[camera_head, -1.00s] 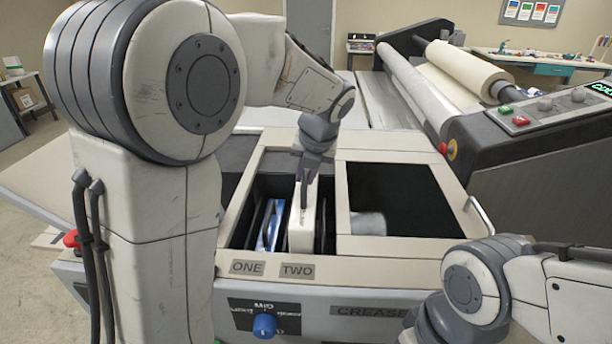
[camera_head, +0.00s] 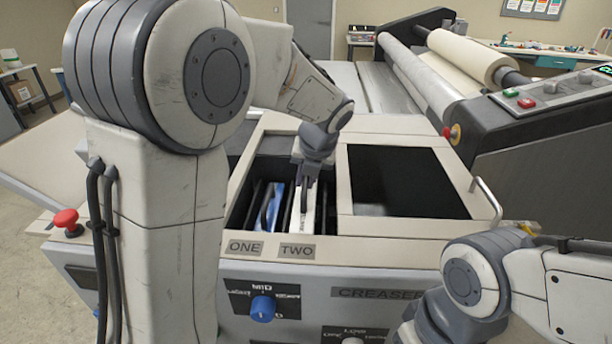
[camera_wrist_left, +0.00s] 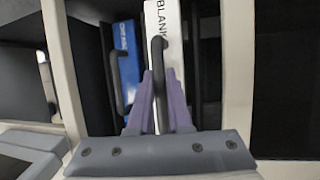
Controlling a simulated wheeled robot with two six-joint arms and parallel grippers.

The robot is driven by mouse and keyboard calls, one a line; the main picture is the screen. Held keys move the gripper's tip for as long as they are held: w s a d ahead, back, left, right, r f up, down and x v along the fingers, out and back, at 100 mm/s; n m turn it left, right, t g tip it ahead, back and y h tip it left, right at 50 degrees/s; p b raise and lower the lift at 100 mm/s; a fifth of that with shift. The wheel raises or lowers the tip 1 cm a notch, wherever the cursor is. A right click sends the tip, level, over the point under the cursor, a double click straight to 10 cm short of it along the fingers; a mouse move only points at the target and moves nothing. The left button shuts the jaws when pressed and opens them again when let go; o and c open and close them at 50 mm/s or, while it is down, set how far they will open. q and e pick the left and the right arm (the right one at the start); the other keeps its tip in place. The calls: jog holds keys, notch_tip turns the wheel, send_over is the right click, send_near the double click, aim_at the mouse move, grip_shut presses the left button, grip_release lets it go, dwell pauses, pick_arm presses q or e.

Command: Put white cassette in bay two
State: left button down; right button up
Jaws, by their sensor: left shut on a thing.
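The white cassette (camera_head: 300,214) stands in the bay above the TWO label (camera_head: 297,251), sunk low between the dividers. In the left wrist view the white cassette (camera_wrist_left: 166,20) shows the word BLANK and a dark handle. My left gripper (camera_head: 306,182) is shut on that handle; its purple fingers (camera_wrist_left: 160,100) close around it in the left wrist view. A blue cassette (camera_head: 271,206) stands just to the left, above the ONE label (camera_head: 244,248). It also shows in the left wrist view (camera_wrist_left: 126,55). The right gripper's fingers are out of view.
A wide dark opening (camera_head: 400,182) lies right of the bays, with a metal handle (camera_head: 487,200) at its side. The laminator rollers (camera_head: 420,90) stand behind.

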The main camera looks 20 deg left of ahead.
pick_arm(q)
jog(key=shift+f+b, duration=1.05)
jog(key=shift+f, duration=1.95)
jog(key=c, duration=0.8)
grip_release()
jog(key=shift+o, duration=0.2)
